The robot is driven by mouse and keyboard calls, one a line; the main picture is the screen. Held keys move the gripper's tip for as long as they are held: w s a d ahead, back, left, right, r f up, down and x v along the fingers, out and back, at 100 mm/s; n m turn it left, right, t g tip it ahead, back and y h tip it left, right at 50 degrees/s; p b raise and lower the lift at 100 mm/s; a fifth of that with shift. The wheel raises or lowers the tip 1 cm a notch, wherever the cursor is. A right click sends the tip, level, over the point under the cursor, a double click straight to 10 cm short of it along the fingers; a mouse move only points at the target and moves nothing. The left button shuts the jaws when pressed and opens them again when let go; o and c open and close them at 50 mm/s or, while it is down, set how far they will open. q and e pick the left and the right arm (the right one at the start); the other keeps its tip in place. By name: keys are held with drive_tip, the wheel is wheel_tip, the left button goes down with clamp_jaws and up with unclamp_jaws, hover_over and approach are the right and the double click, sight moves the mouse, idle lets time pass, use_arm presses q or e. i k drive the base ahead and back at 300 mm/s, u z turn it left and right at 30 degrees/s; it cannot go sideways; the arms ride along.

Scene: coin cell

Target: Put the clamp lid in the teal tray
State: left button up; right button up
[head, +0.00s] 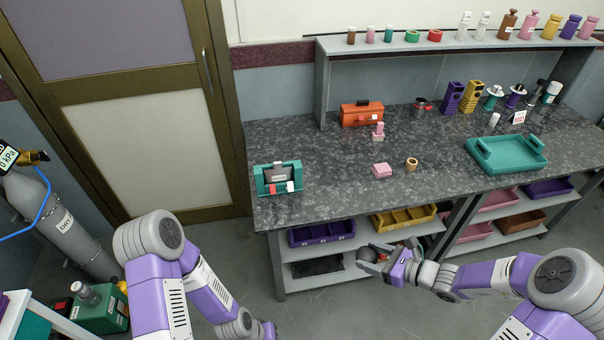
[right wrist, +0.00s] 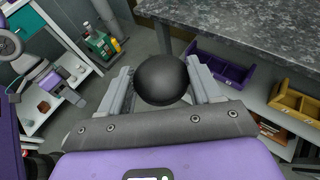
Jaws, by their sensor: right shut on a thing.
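My right gripper (head: 380,255) is shut on a dark, smooth, round piece, probably the clamp lid (head: 367,254). It is held in front of the bench, below the level of its top. In the right wrist view the black round piece (right wrist: 162,80) sits between the two grey fingers of the right gripper (right wrist: 160,90); its underside is hidden. The teal tray (head: 515,169) lies on the right part of the bench top and looks empty. My left gripper (head: 267,331) is low at the bottom edge, small and partly cut off, away from the bench.
A teal stand (head: 263,180) is at the bench's left end. Bins, including a yellow one (head: 404,219), fill the shelf below. The bench top left of the tray is mostly clear.

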sight(493, 157)
drive_tip(key=u, duration=0.3)
drive_tip(key=i, duration=1)
